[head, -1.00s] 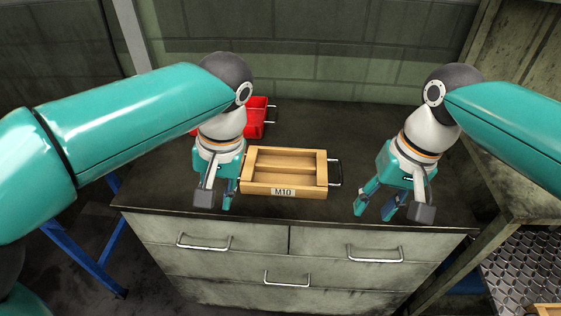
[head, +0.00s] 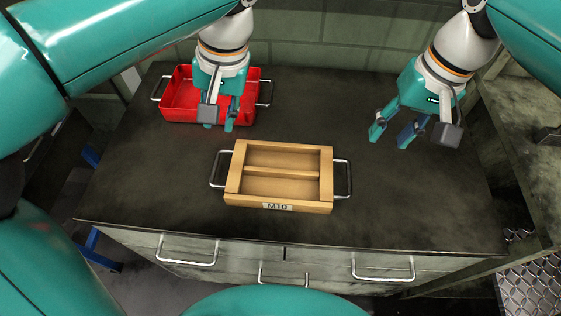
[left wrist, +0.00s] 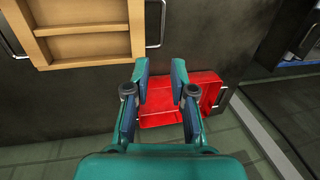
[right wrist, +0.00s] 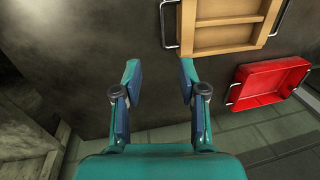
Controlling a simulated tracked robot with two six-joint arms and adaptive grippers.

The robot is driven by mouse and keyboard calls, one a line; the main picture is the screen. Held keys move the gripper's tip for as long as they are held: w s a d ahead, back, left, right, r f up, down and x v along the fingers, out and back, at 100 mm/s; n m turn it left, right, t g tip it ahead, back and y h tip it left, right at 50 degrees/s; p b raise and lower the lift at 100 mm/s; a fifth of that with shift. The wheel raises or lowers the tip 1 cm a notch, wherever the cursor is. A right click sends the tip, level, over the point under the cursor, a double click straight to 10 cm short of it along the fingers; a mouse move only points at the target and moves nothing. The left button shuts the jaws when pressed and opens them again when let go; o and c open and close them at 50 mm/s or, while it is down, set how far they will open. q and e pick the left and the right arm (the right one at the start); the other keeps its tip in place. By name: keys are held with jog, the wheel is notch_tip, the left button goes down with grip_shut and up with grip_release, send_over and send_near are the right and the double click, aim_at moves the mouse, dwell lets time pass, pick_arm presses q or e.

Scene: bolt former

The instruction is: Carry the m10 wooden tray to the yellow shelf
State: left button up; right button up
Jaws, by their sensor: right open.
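The M10 wooden tray (head: 278,174) sits on the dark cabinet top near its front edge. It is empty, with two compartments, a metal handle at each end and an M10 label on its front. It also shows in the left wrist view (left wrist: 85,32) and the right wrist view (right wrist: 225,22). My left gripper (head: 220,122) is open and empty above the red tray, behind and left of the wooden tray. My right gripper (head: 392,138) is open and empty, behind and right of the wooden tray. Neither gripper touches the wooden tray. The yellow shelf cannot be made out.
A red tray (head: 181,97) with metal handles stands at the back left of the cabinet top (head: 400,205), partly hidden by my left gripper. A block wall closes the back. A grey structure stands at the right. The top is clear between the wooden tray and the right edge.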

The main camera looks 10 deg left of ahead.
pick_arm(q)
jog(key=shift+s+a, duration=0.2)
jog(key=shift+a, duration=0.05)
pick_arm(e)
jog(key=shift+a, duration=0.2)
pick_arm(q)
send_near(215, 168)
jog(key=x, duration=0.9)
jog(key=shift+f, duration=0.3)
pick_arm(e)
send_near(350, 180)
jog(key=f, duration=0.3)
jog(key=a+f, duration=0.1)
jog(key=f, duration=0.5)
jog(key=shift+a+f, duration=0.15)
jog(key=shift+a, duration=0.15)
pick_arm(q)
jog(key=c, duration=0.4)
pick_arm(e)
jog(key=c, duration=0.4)
pick_arm(q)
grip_shut()
pick_arm(e)
grip_shut()
